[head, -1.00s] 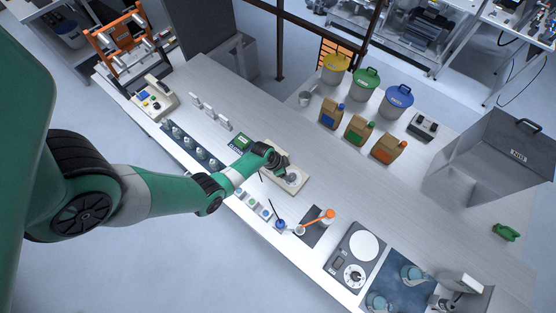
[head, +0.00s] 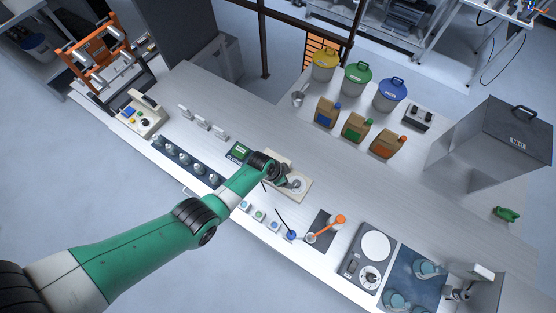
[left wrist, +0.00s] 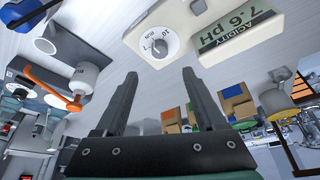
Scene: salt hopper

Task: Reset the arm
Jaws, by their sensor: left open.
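My left arm comes in from the lower left in the head view. My left gripper (head: 279,176) is over the cream pH meter (head: 302,190) on the bench, partly covering it. In the left wrist view, the two fingers of the left gripper (left wrist: 157,105) stand apart with nothing between them. The pH meter (left wrist: 207,20) shows there above the fingers, with a knob and a display reading 7.6 pH. My right gripper is not in view.
A white bench (head: 330,205) runs across. An orange-handled tool (head: 335,222), a scale (head: 367,257) and a blue mat (head: 404,290) lie to the right. Jugs (head: 355,127), lidded buckets (head: 357,78) and a steel hopper (head: 495,140) stand behind. A panel with several knobs (head: 187,162) lies left.

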